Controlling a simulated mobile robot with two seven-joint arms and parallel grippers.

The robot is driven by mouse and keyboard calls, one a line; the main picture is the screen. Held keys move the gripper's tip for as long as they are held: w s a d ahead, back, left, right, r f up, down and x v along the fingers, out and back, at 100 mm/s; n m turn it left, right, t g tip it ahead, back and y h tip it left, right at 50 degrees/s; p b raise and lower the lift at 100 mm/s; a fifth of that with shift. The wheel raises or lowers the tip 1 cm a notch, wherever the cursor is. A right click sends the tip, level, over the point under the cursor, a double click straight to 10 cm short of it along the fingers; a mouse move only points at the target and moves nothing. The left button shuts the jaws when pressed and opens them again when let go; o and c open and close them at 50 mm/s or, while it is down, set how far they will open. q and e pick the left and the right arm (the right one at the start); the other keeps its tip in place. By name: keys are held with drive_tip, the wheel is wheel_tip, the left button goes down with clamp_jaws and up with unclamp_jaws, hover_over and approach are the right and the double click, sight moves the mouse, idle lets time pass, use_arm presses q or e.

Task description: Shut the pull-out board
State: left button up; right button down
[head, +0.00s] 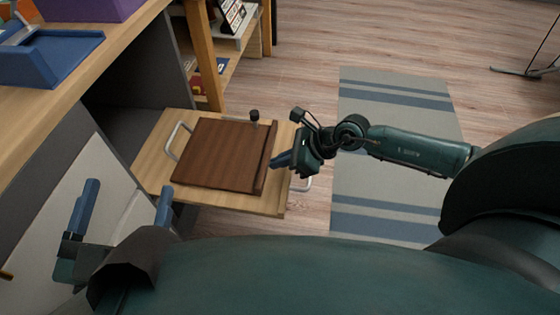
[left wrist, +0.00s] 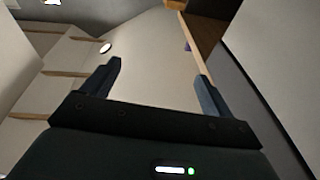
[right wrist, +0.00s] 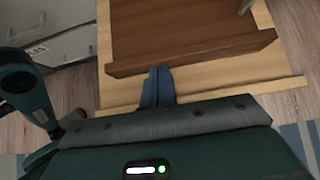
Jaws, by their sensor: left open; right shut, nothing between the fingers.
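The pull-out board (head: 150,168) is a light wood panel standing out from under the desk in the head view. A dark brown wooden piece (head: 222,153) with a raised lip lies on it. A metal handle shows on each side of that piece. My right gripper (head: 280,161) is shut and empty, its fingertips at the brown piece's lip, over the board's front strip. In the right wrist view the shut fingers (right wrist: 157,85) point at the lip (right wrist: 190,54); whether they touch it I cannot tell. My left gripper (head: 126,205) is open and empty, left of and nearer than the board.
The desk (head: 120,45) above holds a blue tray (head: 50,55) and a purple box (head: 88,8). A shelf (head: 232,62) with books stands behind the board. A striped rug (head: 385,95) lies on the open floor to the right.

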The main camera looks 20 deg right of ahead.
use_arm(q)
drive_tip(key=shift+r, duration=0.35)
use_arm(e)
drive_tip(key=shift+w+a, duration=0.1)
drive_tip(key=shift+a, duration=0.05)
